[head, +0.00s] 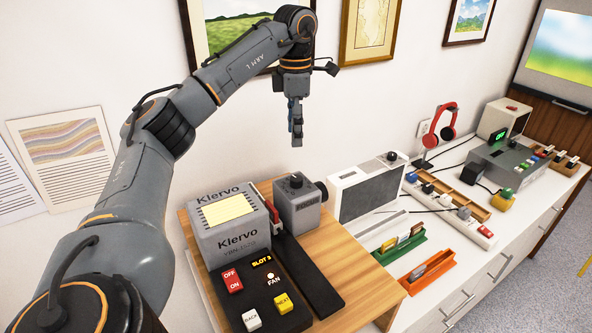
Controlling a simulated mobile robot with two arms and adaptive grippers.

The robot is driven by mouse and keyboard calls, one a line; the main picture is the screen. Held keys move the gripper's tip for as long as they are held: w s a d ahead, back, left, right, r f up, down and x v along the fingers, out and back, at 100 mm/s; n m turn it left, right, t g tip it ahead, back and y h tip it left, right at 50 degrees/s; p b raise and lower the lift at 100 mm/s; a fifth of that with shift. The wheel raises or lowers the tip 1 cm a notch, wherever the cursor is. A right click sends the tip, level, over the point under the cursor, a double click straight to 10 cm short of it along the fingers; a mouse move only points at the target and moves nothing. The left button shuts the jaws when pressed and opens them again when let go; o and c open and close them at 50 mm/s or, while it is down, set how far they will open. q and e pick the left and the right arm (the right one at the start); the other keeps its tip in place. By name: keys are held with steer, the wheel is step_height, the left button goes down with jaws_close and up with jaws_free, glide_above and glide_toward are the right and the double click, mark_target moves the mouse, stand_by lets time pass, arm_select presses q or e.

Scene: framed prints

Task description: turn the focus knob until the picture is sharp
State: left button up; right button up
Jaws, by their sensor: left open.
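A grey slide projector marked Klervo (240,246) stands on a wooden stand at the lower middle. A small dark knob (296,181) sits on top of its grey front housing, beside the dark lens (321,190). At the upper right, a screen (562,47) shows a blurred picture of green below and blue above. My left gripper (297,142) points down above the knob, apart from it, open and empty. It is seen edge-on, so the finger gap hardly shows. My right gripper is out of view.
A control panel (268,285) with several buttons lies before the projector. A white-framed speaker (367,190), a power strip (450,212), slide holders (399,244) and red headphones (440,125) stand on the white cabinet. The wall with framed prints (369,28) is close behind my arm.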

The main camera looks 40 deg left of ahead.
mark_target(295, 178)
arm_select(q)
steer(key=f, duration=0.5)
steer(key=shift+s+d, duration=0.35)
steer(key=f, duration=0.2)
steer(key=f+p, duration=0.1)
steer(key=f, duration=0.1)
steer(key=shift+w+a, duration=0.25)
steer(key=shift+a, duration=0.1)
step_height(295, 178, down, 2)
steer(key=shift+d+f, duration=0.1)
steer(key=shift+s+d+f+p, duration=0.1)
steer(key=shift+f+p, duration=0.15)
steer(key=shift+p, duration=0.05)
steer(key=shift+f, duration=0.35)
steer(key=c, duration=0.5)
jaws_close()
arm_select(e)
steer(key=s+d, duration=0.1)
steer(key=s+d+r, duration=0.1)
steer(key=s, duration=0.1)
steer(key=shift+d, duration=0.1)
